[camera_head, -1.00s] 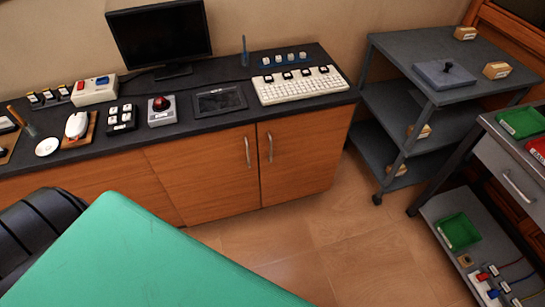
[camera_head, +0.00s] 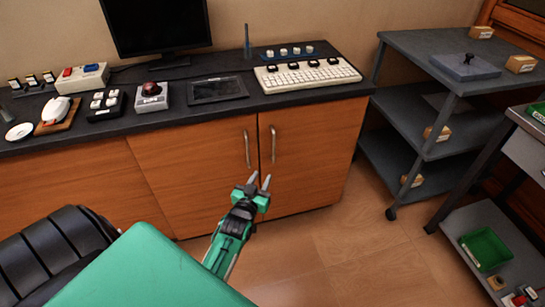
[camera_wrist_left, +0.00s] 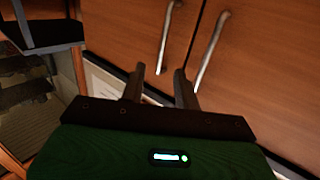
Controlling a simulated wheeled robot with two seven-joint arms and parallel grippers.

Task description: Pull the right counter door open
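The right counter door (camera_head: 312,150) is a brown wooden panel under the dark counter and is shut. Its upright metal handle (camera_head: 272,143) is near its left edge, beside the left door (camera_head: 197,178) and that door's handle (camera_head: 246,148). My left gripper (camera_head: 259,180) is in front of the doors, below the handles, fingers apart and empty. In the left wrist view two handles show ahead of the open fingers (camera_wrist_left: 158,84); the right-hand one (camera_wrist_left: 211,50) passes close to the right finger, and contact is not seen. My right gripper is out of view.
The counter top (camera_head: 215,118) carries a keyboard (camera_head: 308,75), a monitor (camera_head: 155,25) and several small devices. A grey shelf cart (camera_head: 420,60) stands to the right. The floor (camera_head: 340,245) in front of the right door is clear.

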